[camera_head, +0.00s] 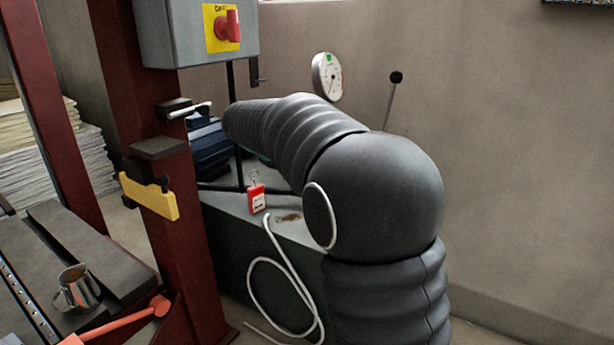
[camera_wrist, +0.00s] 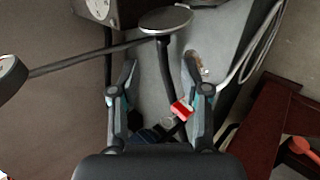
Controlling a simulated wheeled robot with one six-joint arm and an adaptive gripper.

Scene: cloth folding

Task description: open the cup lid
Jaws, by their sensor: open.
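A small shiny metal cup (camera_head: 77,288) with a side handle stands on the dark bed of a machine at the lower left of the head view. No separate lid can be made out on it. The cup does not show in the wrist view. My gripper (camera_wrist: 160,72) is open and empty in the wrist view, its two fingers well apart over a grey bench top. In the head view my dark arm reaches left over the bench, and the gripper itself cannot be made out there. It is well away from the cup.
A dark red machine post (camera_head: 170,200) with a yellow block (camera_head: 150,197) stands between arm and cup. An orange handle (camera_head: 125,318) lies beside the cup. A red tag (camera_head: 257,198) and white cable (camera_head: 256,285) are at the bench. A round grey plate (camera_wrist: 166,20) is ahead of the fingers.

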